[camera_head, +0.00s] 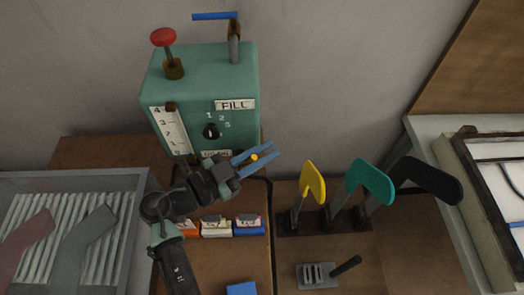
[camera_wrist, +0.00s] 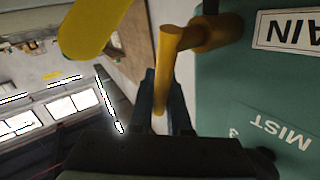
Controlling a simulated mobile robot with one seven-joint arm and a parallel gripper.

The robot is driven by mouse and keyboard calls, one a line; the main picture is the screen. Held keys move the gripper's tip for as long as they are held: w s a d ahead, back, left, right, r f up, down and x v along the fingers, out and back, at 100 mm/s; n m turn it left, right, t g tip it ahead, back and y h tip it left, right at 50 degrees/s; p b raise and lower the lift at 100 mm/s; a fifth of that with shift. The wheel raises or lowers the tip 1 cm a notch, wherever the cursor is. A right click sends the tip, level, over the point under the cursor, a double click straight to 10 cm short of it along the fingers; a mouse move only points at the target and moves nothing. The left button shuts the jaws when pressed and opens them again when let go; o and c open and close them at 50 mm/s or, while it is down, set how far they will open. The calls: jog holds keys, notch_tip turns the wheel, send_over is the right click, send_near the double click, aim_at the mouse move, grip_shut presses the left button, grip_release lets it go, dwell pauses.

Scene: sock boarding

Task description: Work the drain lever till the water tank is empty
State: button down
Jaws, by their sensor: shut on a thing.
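The water tank (camera_head: 200,75) is a teal box against the back wall, with a numbered white gauge (camera_head: 172,130) on its front. The water level is too small to read. The drain lever (camera_wrist: 168,70) is a yellow bent handle next to a label (camera_wrist: 285,32) of which "AIN" shows upside down in the wrist view. My gripper (camera_head: 262,157) has blue fingers at the tank's lower right and is shut on the lever. A bit of yellow (camera_head: 254,157) shows between the fingers in the head view. My gripper also shows in the wrist view (camera_wrist: 163,100).
A red knob (camera_head: 163,37) and a blue-handled tap (camera_head: 215,16) top the tank. Yellow (camera_head: 314,182), teal (camera_head: 368,180) and black (camera_head: 430,180) foot forms stand to the right. A grey ribbed tray (camera_head: 120,180) with socks is at left.

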notch_tip(320, 180, down, 8)
jog(key=d+m+g+y+b, duration=0.2)
jog(key=m+y+b, duration=0.1)
jog(key=y, duration=0.8)
jog(key=shift+r+m+g+b, duration=0.2)
jog(key=shift+m+g+b, duration=0.15)
jog(key=shift+m, duration=0.55)
jog(key=shift+a, duration=0.1)
jog(key=c, duration=0.9)
grip_release()
jog(key=shift+f, duration=0.1)
jog(key=shift+o, duration=0.2)
jog(key=v, duration=1.3)
jog(key=shift+p, duration=0.4)
